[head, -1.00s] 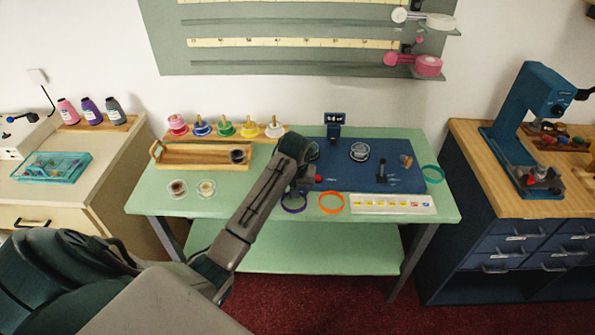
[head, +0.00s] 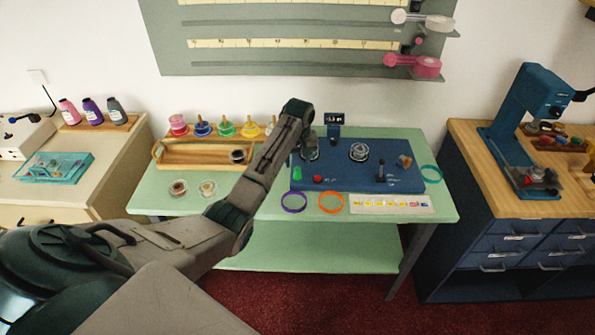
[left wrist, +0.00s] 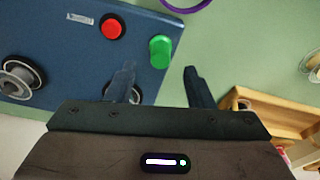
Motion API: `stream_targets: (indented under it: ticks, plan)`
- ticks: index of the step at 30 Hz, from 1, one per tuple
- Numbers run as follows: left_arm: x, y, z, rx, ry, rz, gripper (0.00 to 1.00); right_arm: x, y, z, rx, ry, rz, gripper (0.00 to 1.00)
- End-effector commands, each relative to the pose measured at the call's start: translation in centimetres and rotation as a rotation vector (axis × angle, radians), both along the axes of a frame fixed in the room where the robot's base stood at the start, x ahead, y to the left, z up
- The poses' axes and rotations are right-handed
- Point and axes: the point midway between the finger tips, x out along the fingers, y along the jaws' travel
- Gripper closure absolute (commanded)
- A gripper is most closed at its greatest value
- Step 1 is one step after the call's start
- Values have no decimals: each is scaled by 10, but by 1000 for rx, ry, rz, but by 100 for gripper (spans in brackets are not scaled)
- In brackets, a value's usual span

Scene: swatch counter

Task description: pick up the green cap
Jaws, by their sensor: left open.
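The green cap (head: 297,173) is a small upright green cylinder at the front left corner of the blue board (head: 335,180). In the left wrist view the green cap (left wrist: 160,50) stands just beyond the fingertips, roughly in line with the gap between them. My left gripper (left wrist: 158,72) is open, and nothing shows between its fingers. In the head view my left arm reaches over the table, and its gripper is mostly hidden near the board's left rear. My right gripper is in neither view.
A red button (head: 318,179) sits beside the green cap. A metal dial (head: 358,151) stands further back on the board. A purple ring (head: 294,202) and an orange ring (head: 331,202) lie in front. A wooden tray (head: 190,163) is to the left.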

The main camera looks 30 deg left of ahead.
Motion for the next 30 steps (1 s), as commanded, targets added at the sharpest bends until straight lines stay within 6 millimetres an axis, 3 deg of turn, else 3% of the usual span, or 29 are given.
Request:
stream_targets:
  ticks: [4, 9, 17, 24, 30]
  plan:
    - [-1, -1, -20, -1, 5, 0, 52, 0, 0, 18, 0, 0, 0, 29]
    - [1, 1, -41, 0, 3, -1, 52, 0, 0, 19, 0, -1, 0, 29]
    - [1, 1, -45, 0, 0, -1, 52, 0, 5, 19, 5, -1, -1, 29]
    - [1, 1, -45, 0, 0, -1, 97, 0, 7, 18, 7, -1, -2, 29]
    - [1, 1, -45, 0, 0, -1, 99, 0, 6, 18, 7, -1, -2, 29]
